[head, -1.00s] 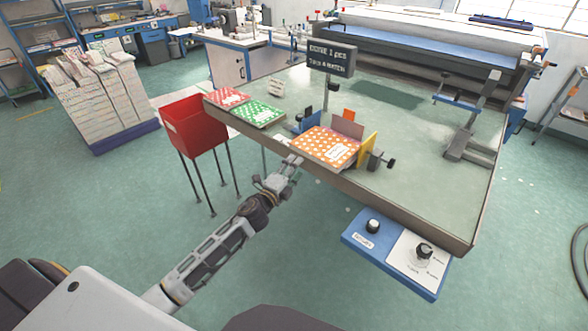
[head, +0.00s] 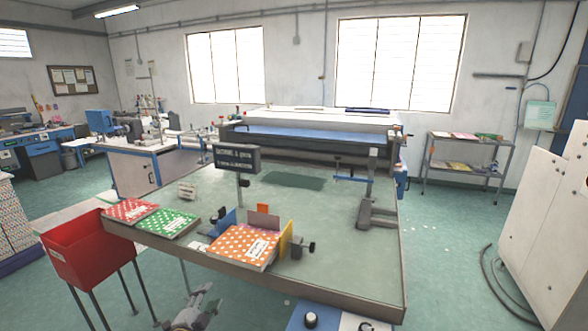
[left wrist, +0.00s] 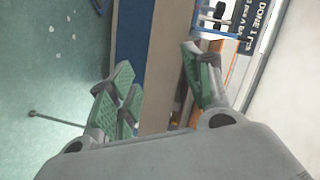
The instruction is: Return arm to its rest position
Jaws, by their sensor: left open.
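My left gripper (head: 203,300) shows at the bottom of the head view, below the table's front edge. In the left wrist view its two green-padded fingers (left wrist: 160,88) are spread apart with nothing between them. An orange polka-dot booklet (head: 243,247) lies on the table (head: 335,215) near its front edge, between a blue guide and a yellow guide (head: 286,238). The gripper is apart from the booklet, in front of it. My right gripper is in no view.
A red bin (head: 85,255) on legs stands at the table's left end. A red booklet (head: 130,211) and a green booklet (head: 168,222) lie on the table's left part. A sign (head: 237,158) stands behind the orange booklet. A blue control box (head: 325,318) sits at the front.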

